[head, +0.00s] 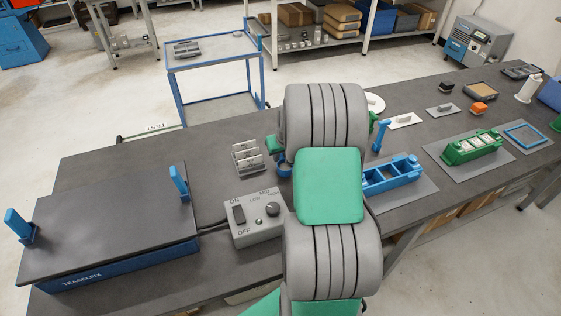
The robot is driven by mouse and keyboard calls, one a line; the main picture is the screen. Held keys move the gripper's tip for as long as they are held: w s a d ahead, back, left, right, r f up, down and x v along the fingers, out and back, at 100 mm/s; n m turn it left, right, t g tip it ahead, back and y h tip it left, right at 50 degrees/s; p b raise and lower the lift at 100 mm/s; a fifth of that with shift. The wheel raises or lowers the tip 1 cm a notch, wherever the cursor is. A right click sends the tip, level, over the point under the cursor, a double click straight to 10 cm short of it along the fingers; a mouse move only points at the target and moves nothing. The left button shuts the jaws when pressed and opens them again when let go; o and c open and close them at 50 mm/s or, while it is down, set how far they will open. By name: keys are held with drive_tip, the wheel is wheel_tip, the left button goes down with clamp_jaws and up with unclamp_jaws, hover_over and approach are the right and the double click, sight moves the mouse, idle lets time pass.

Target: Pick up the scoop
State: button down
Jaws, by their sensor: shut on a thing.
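My arm's large grey and green links fill the middle of the head view and hide my gripper. I cannot make out any scoop for certain. A small rounded blue piece (285,167) shows just left of the arm, partly covered by it; I cannot tell what it is. An upright blue handle-like piece (381,135) stands right of the arm, behind a blue compartmented holder (394,175) on a grey mat. Whatever lies behind the arm is hidden.
A grey control box (255,217) and a small rack (247,157) stand left of the arm. A dark plate with blue posts (105,225) fills the left end. A green holder (472,148) and small items are at right. The bench's back left is clear.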

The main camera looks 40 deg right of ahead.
drive_tip(key=s+r, duration=0.1)
drive_tip(key=r, duration=0.1)
drive_tip(key=s+r+b, duration=0.1)
drive_tip(key=s+r, duration=0.1)
drive_tip(key=s+d+r, duration=0.1)
drive_tip(key=r, duration=0.2)
drive_tip(key=shift+s+d+b, duration=0.1)
drive_tip(key=shift+s+b, duration=0.25)
drive_tip(key=shift+s, duration=0.05)
drive_tip(key=s+d+r+b, duration=0.1)
drive_tip(key=s+r, duration=0.3)
drive_tip(key=s, duration=0.5)
drive_tip(key=shift+d+b, duration=0.2)
drive_tip(key=shift+b, duration=0.15)
drive_tip(key=c, duration=1.9)
unclamp_jaws()
drive_tip(key=shift+r, duration=0.1)
clamp_jaws()
